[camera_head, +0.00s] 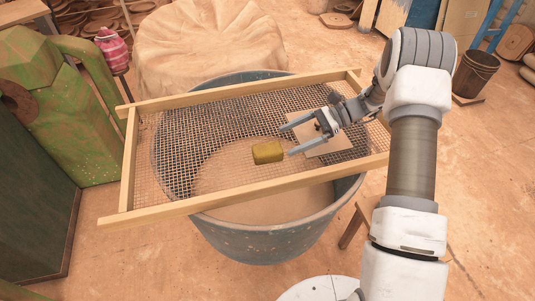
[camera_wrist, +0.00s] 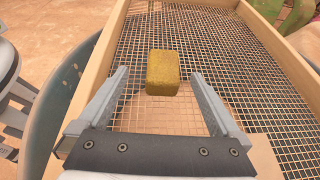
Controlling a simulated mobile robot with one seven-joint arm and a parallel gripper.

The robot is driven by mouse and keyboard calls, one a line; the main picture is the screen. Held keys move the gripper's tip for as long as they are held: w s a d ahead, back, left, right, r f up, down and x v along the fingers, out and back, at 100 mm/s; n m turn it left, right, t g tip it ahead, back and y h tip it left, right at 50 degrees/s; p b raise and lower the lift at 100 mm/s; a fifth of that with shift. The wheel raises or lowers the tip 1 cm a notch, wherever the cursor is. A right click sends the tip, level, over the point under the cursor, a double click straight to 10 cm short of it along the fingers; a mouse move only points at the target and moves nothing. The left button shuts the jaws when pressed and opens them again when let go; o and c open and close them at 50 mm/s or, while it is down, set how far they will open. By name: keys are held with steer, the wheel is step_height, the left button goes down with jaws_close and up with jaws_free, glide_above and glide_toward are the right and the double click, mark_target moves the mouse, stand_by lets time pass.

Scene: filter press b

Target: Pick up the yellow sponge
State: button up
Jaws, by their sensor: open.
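The yellow sponge (camera_head: 268,152) is a small mustard-coloured block lying on the wire mesh of a wooden-framed screen (camera_head: 240,99). My gripper (camera_head: 287,140) is open and empty, just to the right of the sponge in the head view, with its fingers pointing toward it. In the wrist view the sponge (camera_wrist: 163,73) sits ahead of the fingertips, roughly midway between the two fingers of my gripper (camera_wrist: 160,78). I see no contact between fingers and sponge.
The screen rests across a large grey tub (camera_head: 265,240). A flat beige board (camera_head: 325,147) lies on the mesh under my gripper. A green machine (camera_head: 75,120) stands at the left. A cloth-covered mound (camera_head: 210,45) is behind the tub, and a brown bucket (camera_head: 474,75) is at the right.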

mark_target(268, 148)
steer(key=x, duration=0.2)
steer(key=shift+s+a+f, duration=0.1)
steer(key=shift+a+f, duration=0.05)
steer(key=shift+a, duration=0.2)
steer(key=shift+w+f+b+x, duration=0.15)
steer(key=shift+b+x, duration=0.2)
steer(key=shift+x, duration=0.95)
steer(key=shift+w+f+b+x, duration=0.1)
steer(key=shift+w+b+x, duration=0.15)
steer(key=shift+x, duration=1.1)
steer(key=shift+d, duration=0.1)
steer(key=c, duration=1.4)
